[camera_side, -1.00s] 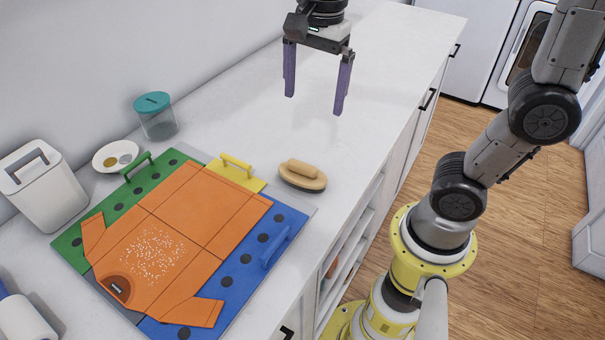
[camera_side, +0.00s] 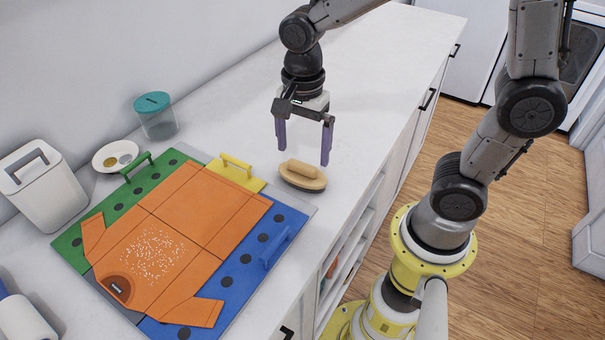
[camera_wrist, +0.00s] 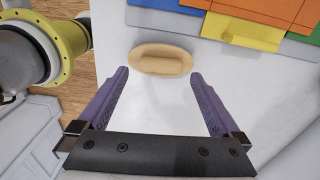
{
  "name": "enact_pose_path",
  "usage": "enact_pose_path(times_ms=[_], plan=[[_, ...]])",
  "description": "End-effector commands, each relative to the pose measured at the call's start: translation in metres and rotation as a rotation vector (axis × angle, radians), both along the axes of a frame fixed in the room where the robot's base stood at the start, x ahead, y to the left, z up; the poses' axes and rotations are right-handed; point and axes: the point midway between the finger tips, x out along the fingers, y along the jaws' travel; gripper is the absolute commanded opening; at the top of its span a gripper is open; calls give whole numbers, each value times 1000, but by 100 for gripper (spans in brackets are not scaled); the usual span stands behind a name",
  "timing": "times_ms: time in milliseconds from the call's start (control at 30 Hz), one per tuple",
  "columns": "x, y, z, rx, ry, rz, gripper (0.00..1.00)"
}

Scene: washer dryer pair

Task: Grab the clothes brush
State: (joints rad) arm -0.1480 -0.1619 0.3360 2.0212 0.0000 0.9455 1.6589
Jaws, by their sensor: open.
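The clothes brush (camera_side: 302,175) is a tan oval block with a raised handle, lying on the white counter beside the yellow panel. In the wrist view the brush (camera_wrist: 161,59) lies just beyond and between my two purple fingertips. My gripper (camera_side: 303,153) is open and empty, pointing down above and slightly behind the brush. It also shows in the wrist view (camera_wrist: 159,78) with its fingers spread wide. No finger appears to touch the brush.
An orange shirt (camera_side: 190,222) with white specks lies on a folding board with green, yellow and blue (camera_side: 245,272) panels. A teal-lidded jar (camera_side: 156,116), a small plate (camera_side: 115,156) and a white bin (camera_side: 42,187) stand left. The counter behind my gripper is clear.

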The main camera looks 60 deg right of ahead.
Motion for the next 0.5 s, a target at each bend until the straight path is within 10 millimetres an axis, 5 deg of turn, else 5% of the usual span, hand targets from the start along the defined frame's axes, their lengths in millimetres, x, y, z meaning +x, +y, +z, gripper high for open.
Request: enact_pose_path(times_ms=[200,500], plan=[[1,-1,-30,0,4,0,100],[1,-1,-35,0,1,0,100]])
